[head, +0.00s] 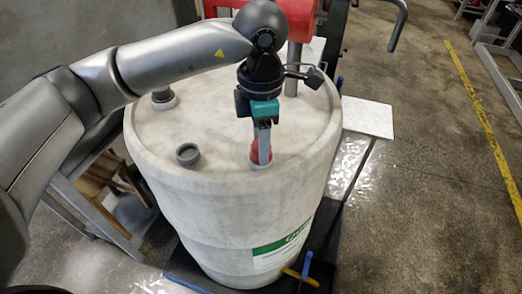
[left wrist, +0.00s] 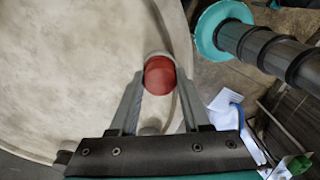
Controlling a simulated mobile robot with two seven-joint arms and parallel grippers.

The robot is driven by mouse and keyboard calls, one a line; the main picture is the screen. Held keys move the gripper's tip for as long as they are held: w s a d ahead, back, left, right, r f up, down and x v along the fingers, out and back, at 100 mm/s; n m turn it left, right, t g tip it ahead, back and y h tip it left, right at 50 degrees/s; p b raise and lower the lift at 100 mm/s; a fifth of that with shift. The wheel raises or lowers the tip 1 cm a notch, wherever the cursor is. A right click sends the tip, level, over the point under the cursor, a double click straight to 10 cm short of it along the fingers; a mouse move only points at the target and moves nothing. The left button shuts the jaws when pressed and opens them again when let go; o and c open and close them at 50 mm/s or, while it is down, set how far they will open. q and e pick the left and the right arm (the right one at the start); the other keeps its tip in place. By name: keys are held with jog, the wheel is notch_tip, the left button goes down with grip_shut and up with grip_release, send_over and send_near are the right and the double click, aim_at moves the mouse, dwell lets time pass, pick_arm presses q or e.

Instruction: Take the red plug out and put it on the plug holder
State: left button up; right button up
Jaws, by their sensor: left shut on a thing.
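The red plug (head: 256,154) sits at a collar near the front rim of the top of the big pale barrel (head: 220,215). My left gripper (head: 264,158) points down over it, with its fingers around the plug. In the left wrist view, the red plug (left wrist: 160,76) is between the two fingertips of my left gripper (left wrist: 160,82), which is shut on it. The fingers partly hide the plug in the head view, and I cannot tell whether it is seated or slightly raised. I cannot make out a plug holder. My right gripper is not in view.
A grey collar (head: 188,154) stands on the barrel top to the left. Behind are a red machine part (head: 297,18) and a grey vertical pipe (head: 292,70). A white plate (head: 367,117) lies right of the barrel. The floor (head: 430,190) at right is open.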

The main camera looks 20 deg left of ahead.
pick_arm(q)
grip_shut()
jog(key=n, duration=0.5)
jog(key=n, duration=0.5)
dwell(0.4)
jog(key=n+p, duration=0.1)
jog(key=n, duration=0.4)
jog(key=shift+n, duration=0.3)
